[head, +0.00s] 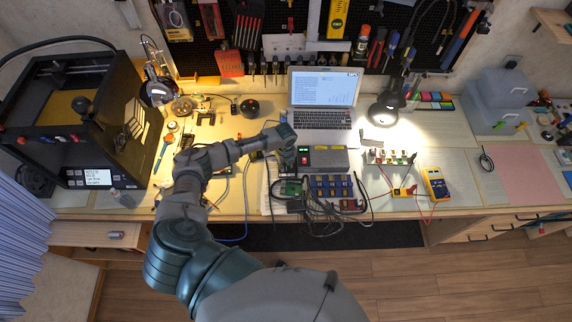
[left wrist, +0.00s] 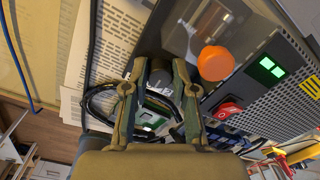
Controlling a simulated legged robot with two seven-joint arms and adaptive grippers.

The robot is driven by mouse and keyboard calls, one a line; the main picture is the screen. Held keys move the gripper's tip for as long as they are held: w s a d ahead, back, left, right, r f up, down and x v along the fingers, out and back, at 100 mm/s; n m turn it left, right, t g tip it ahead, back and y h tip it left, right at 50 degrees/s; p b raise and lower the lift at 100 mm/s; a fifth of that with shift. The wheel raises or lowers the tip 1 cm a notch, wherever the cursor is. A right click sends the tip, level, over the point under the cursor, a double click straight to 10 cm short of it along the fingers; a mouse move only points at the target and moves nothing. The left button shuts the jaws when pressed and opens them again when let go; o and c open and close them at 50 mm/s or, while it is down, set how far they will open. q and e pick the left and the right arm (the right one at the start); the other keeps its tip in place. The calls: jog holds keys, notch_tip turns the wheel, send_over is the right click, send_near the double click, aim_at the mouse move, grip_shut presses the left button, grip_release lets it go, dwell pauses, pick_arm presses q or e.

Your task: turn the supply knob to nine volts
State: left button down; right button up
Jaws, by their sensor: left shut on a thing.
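The supply (head: 331,159) is a grey box behind the mid front of the bench, with a small green display (head: 303,149). In the left wrist view its panel shows a lit green display (left wrist: 270,68), a red switch (left wrist: 229,110) and a round orange knob (left wrist: 215,63). My left gripper (head: 290,136) is at the left end of the supply. The orange knob shows just right of the right fingertip. The display's reading is too small to tell. My right gripper is not in view.
A green circuit board (head: 291,187) and tangled dark cables lie in front of the supply. A laptop (head: 325,100) stands behind it, and a lit lamp (head: 386,108) is to the right. A yellow multimeter (head: 435,184) lies further right. A black printer (head: 75,115) fills the left.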

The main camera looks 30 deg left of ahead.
aim_at(286, 165)
pick_arm(q)
jog(key=shift+w+r, duration=0.15)
jog(key=c, duration=1.2)
grip_release()
notch_tip(286, 165, up, 12)
jog(key=shift+a, duration=0.15)
jog(key=shift+f, duration=0.2)
